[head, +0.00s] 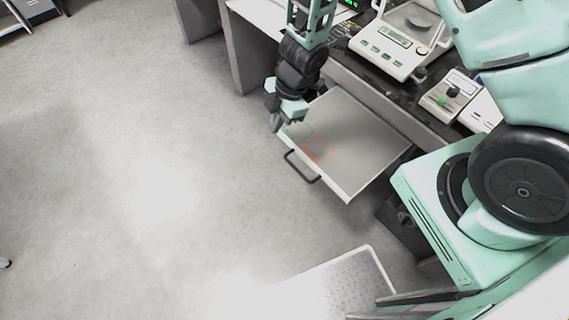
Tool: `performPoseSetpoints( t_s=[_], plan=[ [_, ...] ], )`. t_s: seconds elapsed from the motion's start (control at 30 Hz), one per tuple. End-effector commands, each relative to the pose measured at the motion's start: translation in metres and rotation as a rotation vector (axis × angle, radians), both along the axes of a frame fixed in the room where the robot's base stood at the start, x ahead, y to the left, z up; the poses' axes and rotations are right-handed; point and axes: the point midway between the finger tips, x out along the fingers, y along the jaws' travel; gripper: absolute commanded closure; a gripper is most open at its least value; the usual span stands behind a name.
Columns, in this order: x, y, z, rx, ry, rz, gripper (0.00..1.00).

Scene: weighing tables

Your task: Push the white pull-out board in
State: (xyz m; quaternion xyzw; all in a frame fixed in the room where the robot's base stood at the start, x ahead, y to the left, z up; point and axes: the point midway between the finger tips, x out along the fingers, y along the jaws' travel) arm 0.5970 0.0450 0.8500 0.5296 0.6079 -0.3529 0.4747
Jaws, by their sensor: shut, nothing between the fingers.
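The white pull-out board (362,146) sticks out from under the dark-topped weighing table in the head view. It has a white front edge with a dark bar handle (301,167) on it. Thin green and orange outlines mark its top near the front. My gripper (276,124) is shut and empty at the board's front left corner. The fingertips point down beside the front edge. I cannot tell whether they touch it. My arm hides the board's far left part.
A balance (393,52) and a smaller device with a green part (450,95) stand on the table above the board. A white tray-like surface (337,285) lies low at the bottom. The grey floor (140,180) to the left is clear.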

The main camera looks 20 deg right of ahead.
Motion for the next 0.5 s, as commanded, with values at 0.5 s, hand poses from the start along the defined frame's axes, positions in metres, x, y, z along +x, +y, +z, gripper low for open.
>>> performPoseSetpoints(
  t_s=[0.5],
  plan=[
    [-0.025,0.000,-0.074,0.029,0.089,0.134,1.00]
  ],
)
